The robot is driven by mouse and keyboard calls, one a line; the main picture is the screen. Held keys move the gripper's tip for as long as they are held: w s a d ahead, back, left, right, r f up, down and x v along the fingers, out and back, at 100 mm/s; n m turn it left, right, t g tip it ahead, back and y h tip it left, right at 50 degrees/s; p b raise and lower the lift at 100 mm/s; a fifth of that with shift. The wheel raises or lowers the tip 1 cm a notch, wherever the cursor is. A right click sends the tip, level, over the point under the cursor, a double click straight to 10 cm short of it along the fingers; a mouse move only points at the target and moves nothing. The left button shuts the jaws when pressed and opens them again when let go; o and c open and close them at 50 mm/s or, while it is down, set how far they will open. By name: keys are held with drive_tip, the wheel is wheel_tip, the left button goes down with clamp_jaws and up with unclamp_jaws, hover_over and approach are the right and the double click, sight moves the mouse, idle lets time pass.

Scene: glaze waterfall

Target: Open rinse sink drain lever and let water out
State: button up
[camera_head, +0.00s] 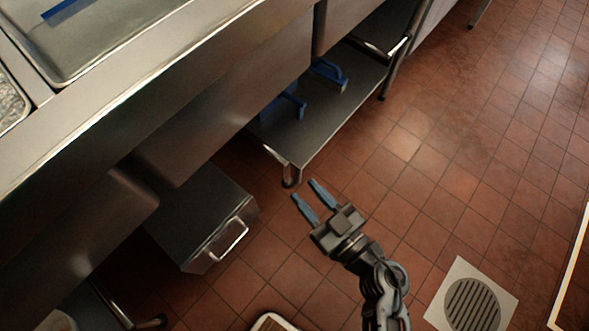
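The stainless steel sink unit (150,75) runs diagonally from the lower left to the top, with a basin (75,72) at top left. Two blue parts show under the sinks, a farther one (328,73) and a nearer one (284,105). They may be drain lever handles, but I cannot tell for sure, nor which belongs to the rinse sink. My gripper (304,190) is open and empty. It is over the tiled floor, in front of the sink unit and apart from both blue parts. Any water in the basins cannot be made out.
A steel box with a handle (200,220) stands on the floor at lower left. A lower shelf (330,105) with a leg (291,175) lies under the sinks. A round floor drain (472,303) is at lower right. The red tiled floor at right is mostly clear.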

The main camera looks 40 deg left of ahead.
sight(289, 174)
drive_tip(key=b+x, duration=0.2)
drive_tip(key=x, duration=0.5)
drive_tip(key=shift+a, duration=0.25)
drive_tip(key=shift+c, duration=0.3)
clamp_jaws()
